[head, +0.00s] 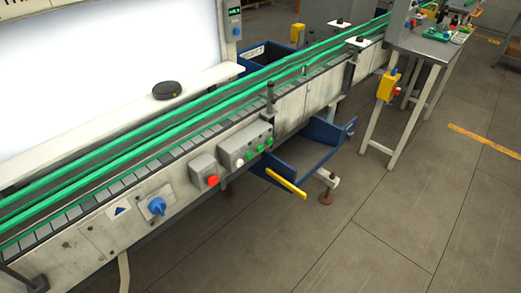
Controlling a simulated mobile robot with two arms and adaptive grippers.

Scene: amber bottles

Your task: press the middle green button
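A grey control box (240,141) is mounted on the near side of the conveyor, around the middle of the head view. Its front carries a white button at its left end and a row of small green buttons to the right of it. The middle green button (258,149) sits between two other green ones. The buttons are small, so I cannot tell whether any is pressed in. Neither of my grippers is in view, and nothing covers the control box.
A box with a red button (212,180) sits left of the control box, and a blue rotary switch (157,207) further left. A blue chute (305,165) with a yellow handle (286,183) sticks out below right. The floor in front is clear.

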